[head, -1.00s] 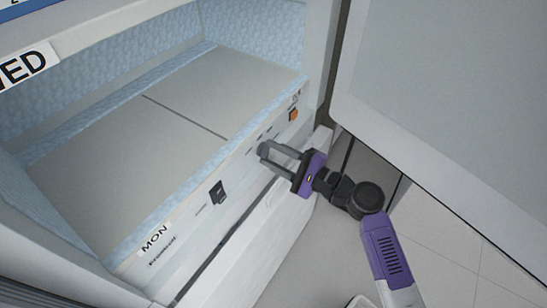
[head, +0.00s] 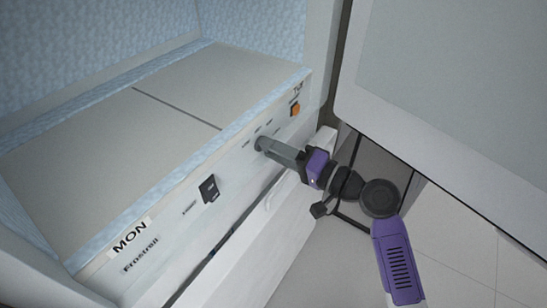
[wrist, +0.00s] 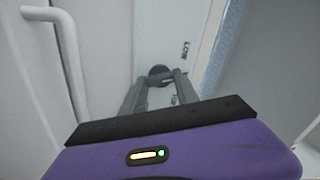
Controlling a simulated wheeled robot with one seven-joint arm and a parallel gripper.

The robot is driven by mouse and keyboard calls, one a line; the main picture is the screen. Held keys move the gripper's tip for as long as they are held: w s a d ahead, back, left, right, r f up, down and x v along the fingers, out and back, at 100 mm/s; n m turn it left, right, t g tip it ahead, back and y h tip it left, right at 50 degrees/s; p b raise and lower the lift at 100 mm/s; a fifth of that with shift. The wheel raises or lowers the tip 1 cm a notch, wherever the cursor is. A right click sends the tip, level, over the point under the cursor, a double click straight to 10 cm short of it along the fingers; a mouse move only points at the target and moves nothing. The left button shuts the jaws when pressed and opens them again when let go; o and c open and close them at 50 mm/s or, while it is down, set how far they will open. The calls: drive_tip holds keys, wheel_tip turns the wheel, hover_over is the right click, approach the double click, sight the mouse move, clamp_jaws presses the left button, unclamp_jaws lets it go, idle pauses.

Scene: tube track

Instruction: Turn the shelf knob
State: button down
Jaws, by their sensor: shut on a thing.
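The shelf knob (wrist: 160,73) is a small dark round knob on the shelf's white front panel. In the wrist view it sits between the tips of my gripper (wrist: 158,82), which are shut on it. In the head view my gripper (head: 264,146) meets the panel between the black switch and the orange switch, and its fingers largely hide the knob. The shelf (head: 165,85) has a flat grey top with frosty blue edging. Printed marks show beside the knob in the wrist view.
A black switch (head: 209,188) and an orange switch (head: 295,109) sit on the same panel. A MON label (head: 131,237) is at the left. A large open door (head: 450,90) stands at the right. A white handle (wrist: 68,55) shows in the wrist view.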

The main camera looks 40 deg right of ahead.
drive_tip(key=shift+f+n+b, duration=0.15)
drive_tip(key=shift+n+b, duration=1.55)
drive_tip(key=shift+n, duration=0.6)
drive_tip(key=c, duration=0.9)
unclamp_jaws()
drive_tip(key=s, duration=0.2)
drive_tip(key=s+d, duration=0.1)
drive_tip(key=s, duration=0.4)
drive_tip(key=shift+s+d, duration=0.25)
drive_tip(key=shift+s, duration=0.1)
